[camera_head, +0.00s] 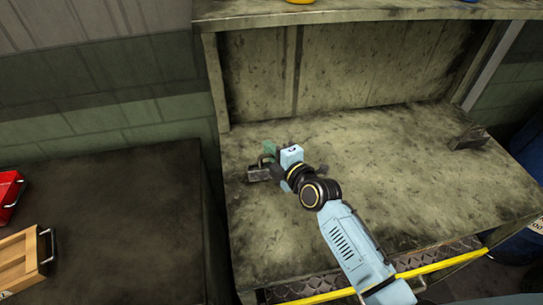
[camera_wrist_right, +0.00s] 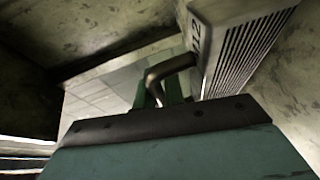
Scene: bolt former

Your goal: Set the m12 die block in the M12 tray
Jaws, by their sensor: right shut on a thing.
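My right gripper (camera_head: 268,159) reaches into the grimy recess from the lower right. It is shut on the handle of a grey metal die block (camera_head: 259,173), at the left part of the recess. In the right wrist view the block (camera_wrist_right: 236,45) has a ribbed side and a marking that reads partly as "12". Its dark curved handle (camera_wrist_right: 172,70) is at my right gripper's green fingers (camera_wrist_right: 160,97). I cannot tell whether the block touches the floor. No tray can be read as M12. My left gripper is out of view.
A dark block (camera_head: 469,138) sits at the recess's right. A dark table (camera_head: 120,215) on the left carries a red container (camera_head: 9,193) and a wooden tray (camera_head: 40,277), both with metal handles. A yellow bar (camera_head: 440,259) runs along the recess's front edge. The recess floor's middle is clear.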

